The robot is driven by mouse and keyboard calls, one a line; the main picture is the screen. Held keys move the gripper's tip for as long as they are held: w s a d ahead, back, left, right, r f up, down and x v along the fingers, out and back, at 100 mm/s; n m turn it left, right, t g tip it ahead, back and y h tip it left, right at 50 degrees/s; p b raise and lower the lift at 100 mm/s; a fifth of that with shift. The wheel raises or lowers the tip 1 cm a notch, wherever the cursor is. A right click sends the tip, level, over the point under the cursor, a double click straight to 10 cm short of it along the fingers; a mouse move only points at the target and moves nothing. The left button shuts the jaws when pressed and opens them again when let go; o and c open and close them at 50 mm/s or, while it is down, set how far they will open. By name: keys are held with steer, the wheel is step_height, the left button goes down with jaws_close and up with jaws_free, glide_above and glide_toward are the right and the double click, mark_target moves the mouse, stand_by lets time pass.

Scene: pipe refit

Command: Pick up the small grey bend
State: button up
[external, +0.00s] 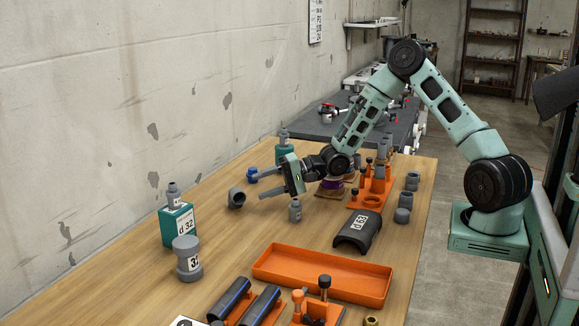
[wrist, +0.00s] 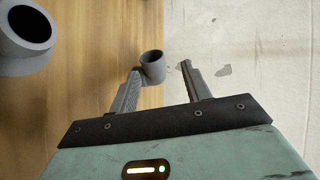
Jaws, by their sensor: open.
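The small grey bend (external: 236,198) lies on the wooden table near the wall, in the external view. It also shows in the wrist view (wrist: 153,68), its round open end facing the camera, framed between the fingertips and nearer the left one. My gripper (external: 263,182) reaches over the table from the right, its fingers pointing left toward the bend. In the wrist view my gripper (wrist: 160,71) has its fingers wide apart with nothing held. The bend looks to be beyond the fingertips; I see no contact.
A grey fitting (external: 295,211) stands under and right of my gripper. A blue piece (external: 252,175) is by the upper finger. An orange tray (external: 322,274) lies in front. The wall (external: 110,120) borders the table.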

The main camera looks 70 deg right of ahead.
mark_target(242, 197)
steer(key=shift+f, duration=0.65)
steer(key=shift+w+a+f, duration=0.2)
steer(key=shift+w, duration=0.05)
steer(key=x, duration=0.7)
steer(key=shift+d+b, duration=0.1)
steer(key=shift+b, duration=0.2)
steer(key=shift+c, duration=0.3)
steer(key=c, duration=0.7)
